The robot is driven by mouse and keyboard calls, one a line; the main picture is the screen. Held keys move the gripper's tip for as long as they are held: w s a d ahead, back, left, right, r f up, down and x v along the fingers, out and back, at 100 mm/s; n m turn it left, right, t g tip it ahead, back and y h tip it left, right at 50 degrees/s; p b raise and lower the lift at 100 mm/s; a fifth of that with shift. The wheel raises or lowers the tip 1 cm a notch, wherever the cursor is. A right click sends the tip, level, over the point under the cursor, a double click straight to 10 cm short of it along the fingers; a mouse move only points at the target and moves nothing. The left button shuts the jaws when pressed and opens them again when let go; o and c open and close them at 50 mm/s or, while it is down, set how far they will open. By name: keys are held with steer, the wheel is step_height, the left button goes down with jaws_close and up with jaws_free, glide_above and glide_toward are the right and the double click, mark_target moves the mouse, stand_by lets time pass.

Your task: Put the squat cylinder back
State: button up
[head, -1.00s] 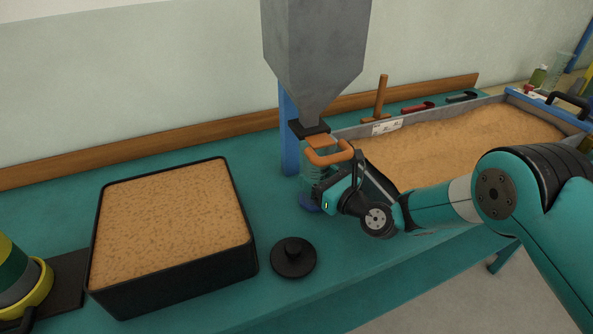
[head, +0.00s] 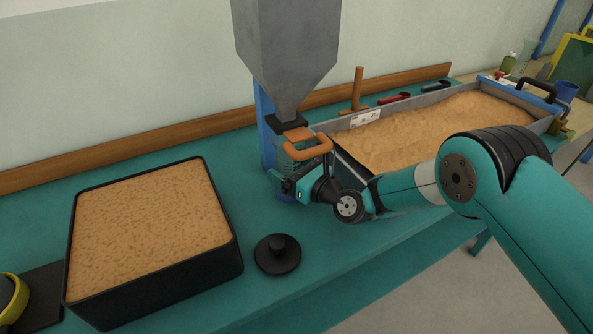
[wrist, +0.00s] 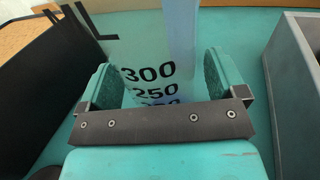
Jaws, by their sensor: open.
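The squat cylinder is a clear graduated vessel (wrist: 150,78) with black marks including 300 and 250, between my fingers in the wrist view. In the head view it stands upright under the hopper's outlet, with its clear wall (head: 284,157) and blue base (head: 285,198) partly hidden by my gripper (head: 287,180). My gripper is open, one finger on each side of the cylinder in the wrist view (wrist: 161,80). Whether the fingers touch it I cannot tell.
A black sand-filled box (head: 160,283) stands left, a black knobbed disc (head: 278,255) in front. The flume's sand bed (head: 440,125) lies right. Bench is clear around the disc.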

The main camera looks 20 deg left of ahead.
steer(key=b+v, duration=0.1)
steer(key=v, duration=0.2)
steer(key=b+v, duration=0.1)
steer(key=v, duration=0.3)
steer(key=b+v, duration=0.1)
steer(key=v, duration=0.3)
steer(key=shift+w+f, duration=0.2)
steer(key=shift+f, duration=0.1)
steer(key=shift+s+d+r, duration=0.15)
steer(key=shift+s+d, duration=0.1)
steer(key=shift+d, duration=0.25)
